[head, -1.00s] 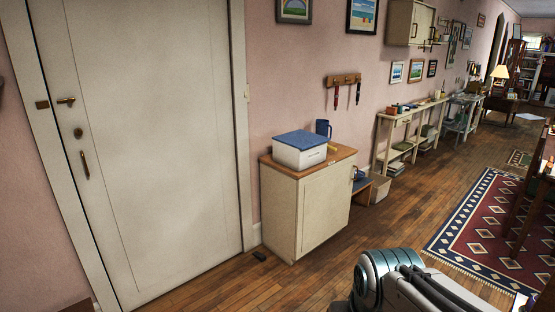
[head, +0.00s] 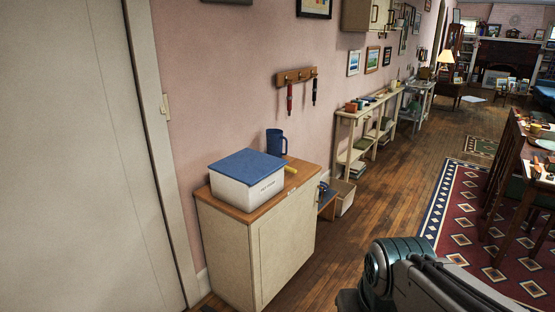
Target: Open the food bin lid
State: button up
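A white box-shaped bin (head: 250,191) with a flat blue lid (head: 247,166) stands on the wooden top of a small cream cabinet (head: 285,235). The lid lies flat and closed on the bin. Dark lettering shows on the bin's front, too small to read surely. Part of my arm shows at the bottom right of the head view, well to the right of the cabinet. My gripper is not in view.
A white door (head: 70,160) is at left. A shelf table (head: 350,150) lines the wall. Wooden floor (head: 375,195) is clear in front of the cabinet.

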aim_at(249, 166)
jog(key=i, duration=1.65)
